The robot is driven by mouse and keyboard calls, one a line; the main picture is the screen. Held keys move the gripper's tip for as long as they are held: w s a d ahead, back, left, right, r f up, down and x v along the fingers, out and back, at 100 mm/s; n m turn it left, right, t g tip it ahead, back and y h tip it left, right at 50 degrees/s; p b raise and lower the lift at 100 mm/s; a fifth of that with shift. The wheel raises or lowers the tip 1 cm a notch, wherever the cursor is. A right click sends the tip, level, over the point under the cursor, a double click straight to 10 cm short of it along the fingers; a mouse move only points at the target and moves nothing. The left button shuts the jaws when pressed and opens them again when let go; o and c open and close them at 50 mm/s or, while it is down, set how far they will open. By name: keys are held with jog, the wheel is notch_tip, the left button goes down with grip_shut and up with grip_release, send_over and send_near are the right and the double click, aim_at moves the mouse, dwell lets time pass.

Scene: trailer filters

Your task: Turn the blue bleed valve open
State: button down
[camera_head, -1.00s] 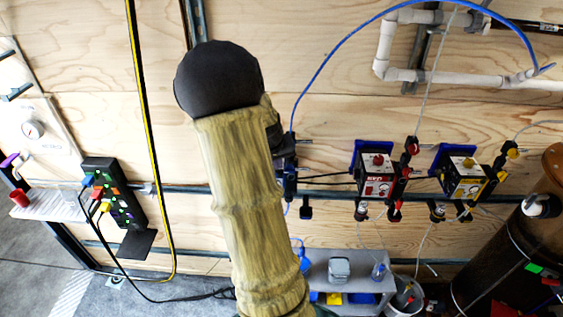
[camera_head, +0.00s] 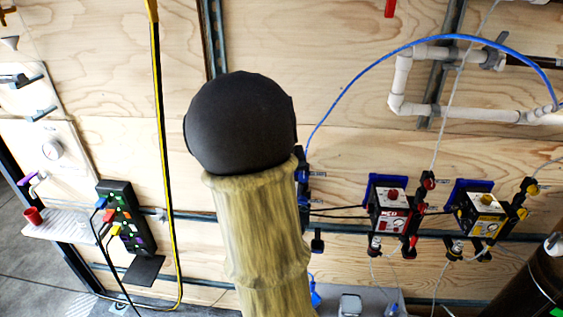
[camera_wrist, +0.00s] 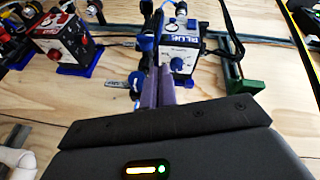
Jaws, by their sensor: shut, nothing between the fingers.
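A white box with BLUE lettering and a blue knob (camera_wrist: 183,56) is mounted on the plywood wall in the wrist view. Blue fittings (camera_wrist: 137,82) sit left of it; I cannot tell for sure which one is the bleed valve. My gripper (camera_wrist: 164,72) is shut and empty, its purple fingers pressed together just in front of the box's left edge and hiding part of the fittings. I cannot tell whether they touch. In the head view my arm covers the gripper and most of the blue unit; only blue parts (camera_head: 303,178) show at its right edge.
A red unit (camera_head: 390,212) and a yellow unit (camera_head: 482,213) hang to the right on the wall rail. A blue hose (camera_head: 400,50) arches above them. A black power strip (camera_head: 122,217) is at the left. A brown cylinder (camera_head: 530,290) stands at the lower right.

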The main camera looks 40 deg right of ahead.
jog(key=b+v, duration=0.1)
jog(key=v, duration=0.8)
jog(key=shift+r, duration=0.25)
jog(key=shift+a, duration=0.15)
jog(key=w+a+f+n+t+y, duration=0.1)
jog(key=w+a+f+n+y, duration=0.15)
jog(key=a+f, duration=0.85)
jog(key=s+a+f+n+y, duration=0.1)
jog(key=s+a+f+n, duration=0.1)
jog(key=a, duration=0.6)
jog(key=s+a+f+n+b, duration=0.1)
jog(key=s+a+f+n, duration=0.2)
jog(key=a, duration=0.6)
notch_tip(320, 180, down, 3)
jog(key=shift+s+a+r+y, duration=0.1)
jog(key=shift+s+a+y, duration=0.25)
jog(key=shift+s, duration=0.15)
jog(key=shift+w, duration=0.1)
